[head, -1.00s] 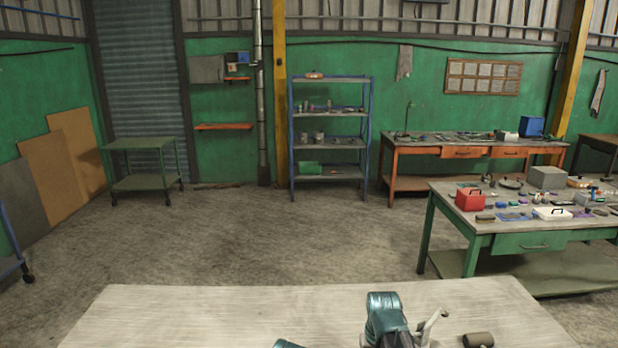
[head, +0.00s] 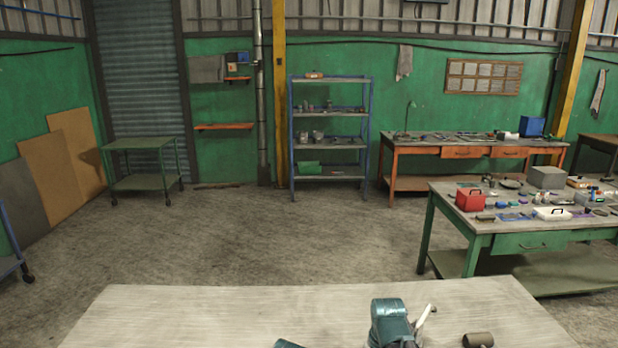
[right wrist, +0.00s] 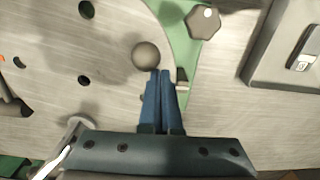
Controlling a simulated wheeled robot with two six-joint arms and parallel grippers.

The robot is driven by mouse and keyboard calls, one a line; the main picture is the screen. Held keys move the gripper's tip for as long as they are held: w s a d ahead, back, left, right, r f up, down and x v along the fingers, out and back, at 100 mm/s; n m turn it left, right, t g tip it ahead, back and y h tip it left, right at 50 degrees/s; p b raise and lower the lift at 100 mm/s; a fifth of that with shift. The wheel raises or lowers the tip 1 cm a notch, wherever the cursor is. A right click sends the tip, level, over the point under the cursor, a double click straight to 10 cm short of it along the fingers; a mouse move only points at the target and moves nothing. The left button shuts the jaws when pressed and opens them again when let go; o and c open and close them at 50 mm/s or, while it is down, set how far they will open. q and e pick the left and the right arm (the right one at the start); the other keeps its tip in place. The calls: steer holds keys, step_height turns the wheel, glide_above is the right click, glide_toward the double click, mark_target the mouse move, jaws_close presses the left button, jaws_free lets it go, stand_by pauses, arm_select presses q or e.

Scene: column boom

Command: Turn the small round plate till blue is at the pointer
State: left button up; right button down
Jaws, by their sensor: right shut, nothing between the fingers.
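In the right wrist view a round grey metal plate (right wrist: 45,75) with several dark holes fills the left side, and a green base (right wrist: 178,18) shows past its edge. A round grey knob (right wrist: 146,56) stands near that edge. My right gripper (right wrist: 160,73) is shut and empty, its blue fingertips right beside the knob; I cannot tell if they touch. A small black and pale piece (right wrist: 181,78), perhaps the pointer, lies just right of the fingers. No blue mark shows on the visible part of the plate. My left gripper is out of view.
A hexagonal dark knob (right wrist: 204,22) and a grey box with a latch (right wrist: 284,62) are right of the plate. A dark cylinder (head: 478,340) lies on the pale table (head: 230,315). The table's far part is clear. A cluttered green bench (head: 515,243) stands at right.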

steer(key=shift+s+d, duration=0.25)
steer(key=shift+s, duration=0.5)
steer(key=shift+s+d, duration=0.4)
steer(key=shift+s, duration=0.25)
steer(key=shift+w+a, duration=0.3)
steer(key=shift+w, duration=0.2)
step_height(320, 180, up, 9)
steer(key=p, duration=0.9)
steer(key=shift+r, duration=0.1)
